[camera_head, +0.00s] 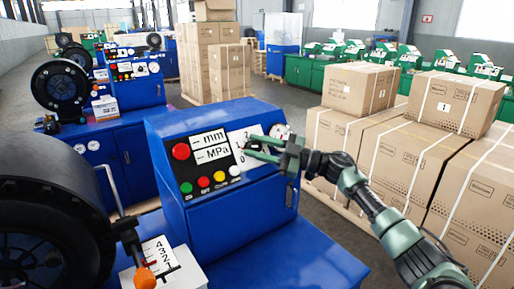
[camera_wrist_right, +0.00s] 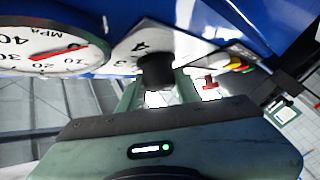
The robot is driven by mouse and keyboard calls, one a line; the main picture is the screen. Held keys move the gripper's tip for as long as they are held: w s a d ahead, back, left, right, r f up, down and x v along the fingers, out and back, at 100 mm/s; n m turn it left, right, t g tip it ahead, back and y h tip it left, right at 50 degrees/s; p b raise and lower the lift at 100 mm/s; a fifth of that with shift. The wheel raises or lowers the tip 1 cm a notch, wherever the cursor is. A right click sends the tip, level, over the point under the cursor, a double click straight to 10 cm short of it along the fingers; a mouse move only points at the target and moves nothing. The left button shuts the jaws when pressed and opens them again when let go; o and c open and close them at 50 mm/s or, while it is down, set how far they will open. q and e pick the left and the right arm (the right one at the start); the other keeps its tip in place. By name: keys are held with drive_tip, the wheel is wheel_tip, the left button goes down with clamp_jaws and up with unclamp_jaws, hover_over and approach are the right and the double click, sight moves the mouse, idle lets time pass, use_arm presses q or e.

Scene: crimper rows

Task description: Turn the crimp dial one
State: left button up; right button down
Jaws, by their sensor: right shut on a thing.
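The blue crimper control box (camera_head: 225,205) stands in the middle of the head view. The crimp dial plate (camera_head: 238,134) is white with digits and sits right of the mm and MPa displays. My right gripper (camera_head: 250,146) reaches in from the right at this plate and hides part of it. In the right wrist view the black dial knob (camera_wrist_right: 156,72) sits between the fingers of the right gripper (camera_wrist_right: 158,97), which is shut on it. The dial plate (camera_wrist_right: 135,45) shows behind the knob. The knob's exact setting cannot be read. My left gripper is not in view.
A pressure gauge (camera_wrist_right: 48,50) lies close beside the dial; its red needle shows. A red button (camera_head: 181,151) and small coloured buttons (camera_head: 203,182) are on the panel. Stacked cartons (camera_head: 450,100) stand on the right, near my right arm. An orange-knobbed lever (camera_head: 145,278) is at front left.

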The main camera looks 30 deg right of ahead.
drive_tip(key=n+g, duration=0.6)
drive_tip(key=shift+r+p, duration=0.15)
drive_tip(key=shift+p, duration=0.25)
drive_tip(key=n+g+h, duration=0.1)
drive_tip(key=n+g, duration=0.1)
drive_tip(key=shift+n+p, duration=0.4)
drive_tip(key=shift+g, duration=0.3)
drive_tip(key=shift+f+n+h, duration=0.3)
drive_tip(key=shift+n, duration=0.1)
drive_tip(key=c, duration=1)
unclamp_jaws()
drive_tip(key=shift+r, duration=0.2)
